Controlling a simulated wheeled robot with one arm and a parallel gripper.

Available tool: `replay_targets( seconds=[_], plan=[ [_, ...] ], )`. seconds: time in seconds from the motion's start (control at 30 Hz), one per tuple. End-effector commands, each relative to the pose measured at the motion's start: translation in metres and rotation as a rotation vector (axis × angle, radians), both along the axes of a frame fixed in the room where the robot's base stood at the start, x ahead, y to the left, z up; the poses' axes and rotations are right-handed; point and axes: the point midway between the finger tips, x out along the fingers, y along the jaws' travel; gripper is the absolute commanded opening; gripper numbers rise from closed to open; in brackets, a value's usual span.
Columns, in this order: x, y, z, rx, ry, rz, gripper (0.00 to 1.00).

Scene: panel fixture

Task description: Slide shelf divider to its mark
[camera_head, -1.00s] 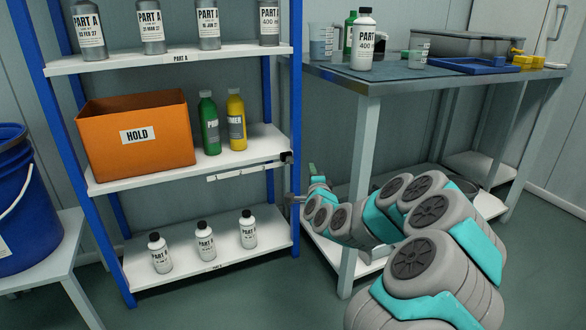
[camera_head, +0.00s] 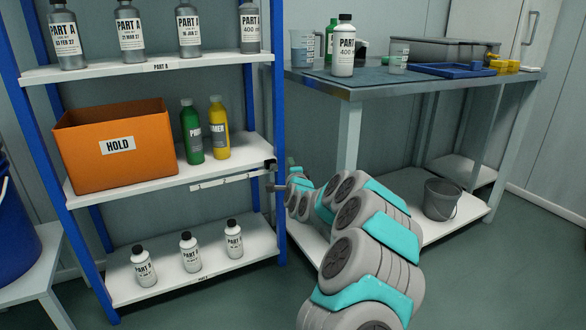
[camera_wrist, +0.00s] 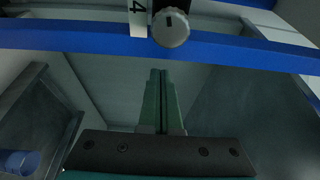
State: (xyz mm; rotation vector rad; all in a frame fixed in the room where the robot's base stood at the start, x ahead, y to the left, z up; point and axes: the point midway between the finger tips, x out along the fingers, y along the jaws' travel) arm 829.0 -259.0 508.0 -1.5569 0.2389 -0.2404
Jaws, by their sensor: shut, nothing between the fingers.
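A pale rail (camera_head: 225,180) runs along the front of the middle shelf. A small dark block (camera_head: 270,165) sits at its right end, by the blue post; I cannot tell for sure whether it is the divider. In the wrist view a round grey knob (camera_wrist: 171,27) stands beside a white strip marked "4" (camera_wrist: 137,12), just beyond the blue bar. My gripper (camera_wrist: 160,72) has green fingers shut together, empty, pointing toward the knob and apart from it. In the head view my gripper (camera_head: 294,166) is small and partly hidden, right of the post. No target mark is readable.
The middle shelf holds an orange HOLD bin (camera_head: 115,147), a green bottle (camera_head: 192,132) and a yellow bottle (camera_head: 219,128). The blue shelf post (camera_head: 277,100) stands close to my gripper. A workbench (camera_head: 400,85) is to the right, with a grey bucket (camera_head: 441,199) on its lower shelf.

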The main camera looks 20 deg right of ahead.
Motion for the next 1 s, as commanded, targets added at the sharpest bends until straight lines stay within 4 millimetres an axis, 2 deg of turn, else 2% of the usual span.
replay_targets(
  seconds=[0.1, 0.3, 0.8, 0.87, 1.0],
  plan=[
    [-0.001, 0.016, -0.001, 0.001, 0.003, 0.006, 0.0],
    [-0.001, 0.033, -0.001, 0.002, 0.002, 0.004, 0.0],
    [-0.002, 0.04, 0.0, 0.001, 0.002, 0.003, 0.0],
    [-0.002, 0.048, 0.0, 0.001, 0.002, 0.005, 0.0],
    [-0.002, 0.08, 0.002, 0.002, 0.0, 0.009, 0.0]
  ],
)
